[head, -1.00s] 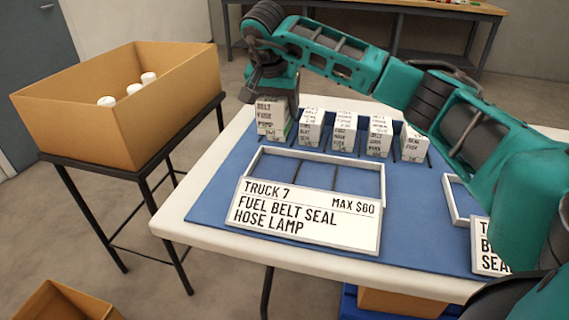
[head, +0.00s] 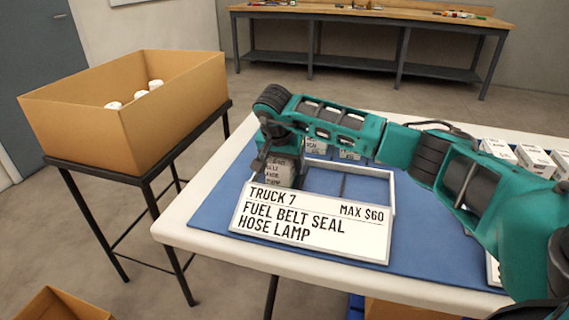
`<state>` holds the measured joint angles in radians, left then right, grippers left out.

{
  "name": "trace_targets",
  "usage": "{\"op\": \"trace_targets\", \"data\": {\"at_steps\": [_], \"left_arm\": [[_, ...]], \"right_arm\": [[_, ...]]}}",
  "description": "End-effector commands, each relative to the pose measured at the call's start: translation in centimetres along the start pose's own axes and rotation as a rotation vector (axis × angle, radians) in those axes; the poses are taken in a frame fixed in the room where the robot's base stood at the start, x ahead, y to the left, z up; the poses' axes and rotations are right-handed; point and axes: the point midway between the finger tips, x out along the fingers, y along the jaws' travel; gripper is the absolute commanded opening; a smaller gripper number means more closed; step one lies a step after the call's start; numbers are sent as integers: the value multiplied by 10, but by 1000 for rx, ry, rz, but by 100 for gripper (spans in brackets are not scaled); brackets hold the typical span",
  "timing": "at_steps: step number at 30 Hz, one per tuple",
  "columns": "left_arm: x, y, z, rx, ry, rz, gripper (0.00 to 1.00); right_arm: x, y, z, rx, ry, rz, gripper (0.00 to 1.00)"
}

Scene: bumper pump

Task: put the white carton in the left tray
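My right gripper (head: 279,155), on the arm that comes in from the right, points down and is shut on a white carton (head: 278,171). The carton looks grey in the shade, and its printed lines are only partly readable. It is upright at the left end of the left tray (head: 350,170), behind that tray's sign (head: 312,224) reading TRUCK 7, MAX $60, FUEL BELT SEAL HOSE LAMP. The sign hides the carton's bottom, so I cannot tell whether it touches the tray floor. The rest of the tray that shows is empty. My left gripper is out of view.
Other white cartons (head: 315,147) stand behind the tray, mostly hidden by my arm. More cartons (head: 531,157) stand at the far right. A cardboard box (head: 130,120) with white cylinders is on a black stand to the left. A workbench (head: 370,14) runs along the back.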

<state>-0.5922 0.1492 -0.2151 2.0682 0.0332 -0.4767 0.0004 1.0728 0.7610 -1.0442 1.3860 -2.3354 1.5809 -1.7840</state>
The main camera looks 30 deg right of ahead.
Motion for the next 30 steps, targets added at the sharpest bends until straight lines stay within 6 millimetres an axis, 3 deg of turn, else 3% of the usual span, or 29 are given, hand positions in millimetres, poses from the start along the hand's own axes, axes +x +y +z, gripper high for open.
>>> {"op": "trace_targets", "data": {"at_steps": [6,7,14,23,30], "left_arm": [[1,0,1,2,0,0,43],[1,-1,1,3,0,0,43],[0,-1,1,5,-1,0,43],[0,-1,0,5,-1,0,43],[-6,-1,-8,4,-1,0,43]], "right_arm": [[2,0,1,0,1,-1,24],[2,0,1,-1,0,0,68],[2,0,1,-1,0,0,90],[-1,0,0,0,0,0,92],[-38,0,-2,-2,3,-3,92]]}}
